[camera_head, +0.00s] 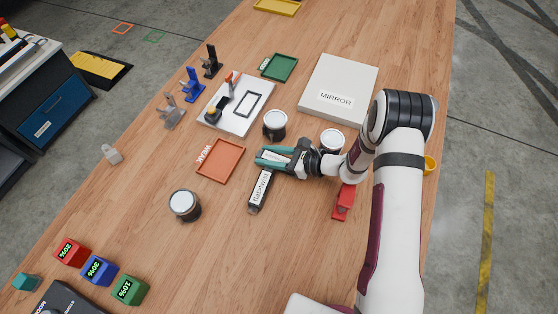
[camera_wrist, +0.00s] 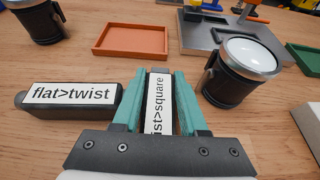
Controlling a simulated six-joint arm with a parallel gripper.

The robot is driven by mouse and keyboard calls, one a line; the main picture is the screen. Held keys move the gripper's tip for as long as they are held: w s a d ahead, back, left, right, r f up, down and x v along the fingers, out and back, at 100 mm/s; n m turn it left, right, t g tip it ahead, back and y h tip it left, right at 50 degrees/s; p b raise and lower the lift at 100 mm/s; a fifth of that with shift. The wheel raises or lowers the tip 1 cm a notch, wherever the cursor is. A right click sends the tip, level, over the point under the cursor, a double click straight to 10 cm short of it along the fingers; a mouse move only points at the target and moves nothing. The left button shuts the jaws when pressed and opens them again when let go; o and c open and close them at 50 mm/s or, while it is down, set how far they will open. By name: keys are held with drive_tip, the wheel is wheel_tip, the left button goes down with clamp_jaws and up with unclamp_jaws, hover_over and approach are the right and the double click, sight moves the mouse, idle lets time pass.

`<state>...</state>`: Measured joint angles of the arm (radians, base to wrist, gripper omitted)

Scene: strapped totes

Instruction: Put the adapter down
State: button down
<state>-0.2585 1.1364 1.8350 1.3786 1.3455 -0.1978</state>
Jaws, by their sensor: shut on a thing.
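My gripper (camera_head: 268,158) is shut on a dark adapter with a white label, in the middle of the table. In the wrist view the held adapter (camera_wrist: 158,100) lies between the teal fingers, its label reading "ist>square" with the start hidden. I cannot tell whether it touches the table. A second dark adapter (camera_head: 260,190) lies on the wood just in front of the gripper in the head view. In the wrist view this adapter (camera_wrist: 72,98) is left of the fingers and reads "flat>twist".
An orange tray (camera_head: 220,160) marked "WEAK" is left of the gripper. Dark white-topped canisters stand nearby, one (camera_head: 275,124) behind and one (camera_head: 185,205) at front left. A red block (camera_head: 344,202) lies to the right, a white "MIRROR" box (camera_head: 338,85) behind. The front middle table is clear.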

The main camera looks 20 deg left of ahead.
drive_tip(key=r, duration=0.4)
drive_tip(key=shift+w+d+r, duration=0.1)
drive_tip(key=shift+d+r, duration=0.15)
drive_tip(key=shift+r, duration=0.05)
drive_tip(key=w+a+r+v, duration=0.1)
drive_tip(key=w+v, duration=0.1)
drive_tip(key=v, duration=1)
drive_tip(key=w+d+r+m+t+h, duration=0.2)
drive_tip(key=w+d+m+t, duration=0.25)
drive_tip(key=w, duration=0.65)
drive_tip(key=w+d+r+m+t+h, duration=0.15)
drive_tip(key=w+d+m+t, duration=0.3)
drive_tip(key=w, duration=0.55)
hover_over(328, 97)
drive_tip(key=shift+h, duration=0.25)
drive_tip(key=f, duration=0.6)
drive_tip(key=shift+s+d+f, duration=0.1)
drive_tip(key=shift+d+f, duration=0.05)
drive_tip(key=shift+d, duration=0.1)
drive_tip(key=f, duration=0.4)
drive_tip(key=shift+a, duration=0.25)
drive_tip(key=shift+f+t, duration=0.1)
drive_tip(key=shift+t, duration=0.2)
drive_tip(key=shift+f, duration=0.15)
